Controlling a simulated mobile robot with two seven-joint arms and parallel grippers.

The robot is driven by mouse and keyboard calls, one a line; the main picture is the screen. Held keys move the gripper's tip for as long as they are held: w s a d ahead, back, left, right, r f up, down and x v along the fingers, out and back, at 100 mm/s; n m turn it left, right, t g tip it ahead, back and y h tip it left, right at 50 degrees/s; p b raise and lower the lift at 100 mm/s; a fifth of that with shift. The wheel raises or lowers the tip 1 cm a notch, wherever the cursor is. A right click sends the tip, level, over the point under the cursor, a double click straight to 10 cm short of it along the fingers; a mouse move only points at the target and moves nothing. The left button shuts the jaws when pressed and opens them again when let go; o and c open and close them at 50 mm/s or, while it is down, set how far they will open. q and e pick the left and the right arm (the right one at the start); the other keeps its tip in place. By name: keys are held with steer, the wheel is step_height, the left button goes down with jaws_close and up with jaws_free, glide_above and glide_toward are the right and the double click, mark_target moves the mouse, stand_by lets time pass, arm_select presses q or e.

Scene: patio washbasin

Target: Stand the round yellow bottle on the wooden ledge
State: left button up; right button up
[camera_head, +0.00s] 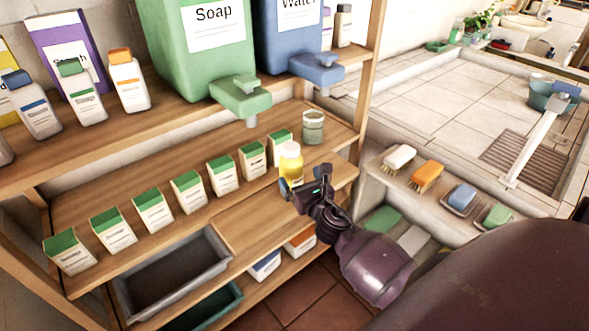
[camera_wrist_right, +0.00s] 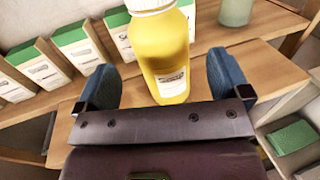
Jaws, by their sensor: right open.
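The round yellow bottle (camera_head: 291,162) with a white cap stands upright on the wooden ledge (camera_head: 240,222) of the shelf unit, beside the row of green-topped cartons. In the right wrist view the yellow bottle (camera_wrist_right: 162,58) is between and just beyond the blue fingertips. My right gripper (camera_head: 297,186) is at the bottle, its jaws open, with visible gaps between bottle and fingers in the wrist view (camera_wrist_right: 165,88). The bottle's base is partly hidden behind the gripper in the head view. My left gripper is not in view.
Several green-topped cartons (camera_head: 153,209) line the ledge to the left. A glass jar (camera_head: 313,127) stands behind the bottle. The green soap dispenser's tap (camera_head: 241,97) overhangs from above. A grey tray (camera_head: 172,280) sits at the front left. Brushes (camera_head: 426,176) lie on the low wall at right.

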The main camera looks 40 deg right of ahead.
steer(key=s+a+f+m+g+y, duration=0.1)
steer(key=s+a+f+m+g, duration=0.1)
steer(key=s+m, duration=0.6)
steer(key=s+a+f+m+g+y, duration=0.1)
steer(key=s+a+f+m, duration=0.3)
steer(key=m, duration=1)
steer(key=s+a+f+m+g+y, duration=0.1)
steer(key=s+a+f+m+g, duration=0.2)
steer(key=s+f+m, duration=0.5)
steer(key=s+m, duration=0.3)
steer(key=s, duration=0.1)
steer(key=shift+s+a+g, duration=0.15)
steer(key=shift+g, duration=0.15)
